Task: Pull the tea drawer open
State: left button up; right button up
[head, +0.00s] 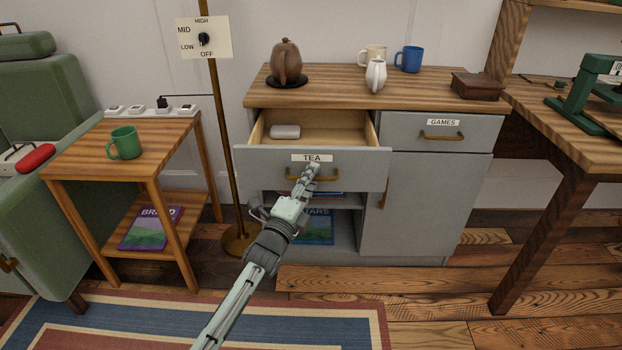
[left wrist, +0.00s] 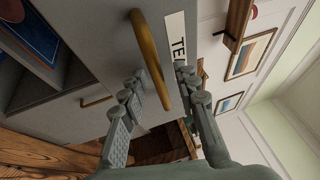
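The tea drawer (head: 350,170), grey with a TEA label (head: 312,158), stands pulled out of the cabinet, its wooden inside showing. A small white block-like item (head: 285,131) lies in its back left. In the left wrist view the handle (left wrist: 148,50) runs in between the two fingertips of my left gripper (left wrist: 162,80), which are spread apart with gaps beside the bar. Whether a finger touches it I cannot tell. My right gripper is not in view.
The games drawer (head: 440,132) at right is shut. A side table (head: 80,152) with a green mug (head: 124,142) and a lamp pole (head: 224,130) stand left.

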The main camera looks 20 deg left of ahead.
pick_arm(q)
jog(key=shift+s, duration=0.1)
jog(key=v, duration=1.2)
jog(key=shift+f, duration=0.1)
jog(key=s+a+f+n+g+y, duration=0.2)
jog(key=s+f+n+g, duration=0.25)
jog(key=f, duration=0.25)
jog(key=s+a+f+n+g+y, duration=0.1)
jog(key=s+a+f+n+g, duration=0.15)
jog(key=f+n, duration=0.45)
jog(key=s+f+n+g, duration=0.3)
jog(key=s+f+g, duration=0.1)
jog(key=s, duration=0.6)
jog(key=s+f+n+g, duration=0.4)
jog(key=s+f+g, duration=0.1)
jog(key=s, duration=0.5)
jog(key=shift+f+g+y, duration=0.3)
jog(key=shift+f+y, duration=0.05)
jog(key=shift+y, duration=0.05)
jog(key=shift+w+a+r, duration=0.1)
jog(key=shift+a, duration=0.05)
